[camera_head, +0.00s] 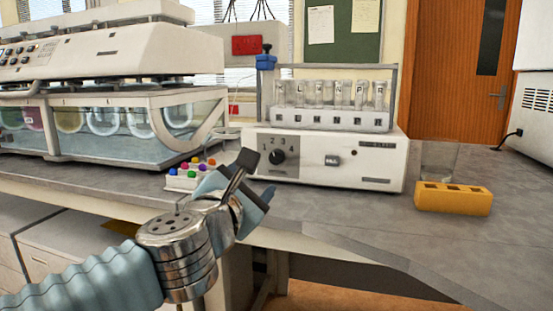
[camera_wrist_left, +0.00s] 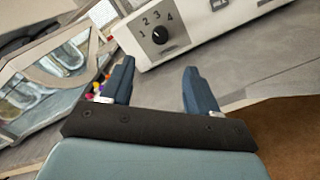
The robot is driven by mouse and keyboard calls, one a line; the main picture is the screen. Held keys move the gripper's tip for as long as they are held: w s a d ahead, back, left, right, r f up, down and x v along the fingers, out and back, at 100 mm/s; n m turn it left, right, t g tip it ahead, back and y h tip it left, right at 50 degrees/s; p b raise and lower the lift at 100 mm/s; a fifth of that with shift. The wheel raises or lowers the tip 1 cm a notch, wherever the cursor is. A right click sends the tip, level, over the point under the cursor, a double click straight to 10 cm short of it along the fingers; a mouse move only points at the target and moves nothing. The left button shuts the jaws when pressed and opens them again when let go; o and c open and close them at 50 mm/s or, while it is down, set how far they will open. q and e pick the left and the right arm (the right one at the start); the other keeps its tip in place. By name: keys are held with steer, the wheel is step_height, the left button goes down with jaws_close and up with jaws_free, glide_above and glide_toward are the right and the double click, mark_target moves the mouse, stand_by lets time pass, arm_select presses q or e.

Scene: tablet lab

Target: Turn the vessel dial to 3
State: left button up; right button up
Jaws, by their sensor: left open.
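The vessel dial (camera_head: 278,157) is a round black knob on the front of a white box-shaped unit (camera_head: 362,145). The numbers 1 to 4 run in an arc around its top. In the left wrist view the dial (camera_wrist_left: 160,35) lies beyond the fingertips, between their lines. Its pale pointer mark is small, and I cannot tell for sure which number it points to. My left gripper (camera_head: 256,178) is open and empty, in front of and below the dial, apart from it. In the left wrist view the left gripper (camera_wrist_left: 158,70) shows both dark blue fingers spread. My right gripper is not in view.
A rack of glass tubes (camera_head: 330,119) stands on the unit. A small tray with coloured caps (camera_head: 182,184) sits left of it. A yellow block (camera_head: 453,198) and a glass beaker (camera_head: 440,160) stand right. A large water bath (camera_head: 90,152) fills the left. The grey bench front is clear.

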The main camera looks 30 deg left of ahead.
mark_target(276, 159)
arm_select(q)
steer(key=b+x, duration=0.1)
steer(key=x, duration=1.2)
steer(key=shift+b, duration=0.35)
steer(key=c, duration=1)
steer(key=shift+d, duration=0.1)
steer(key=shift+c, duration=0.2)
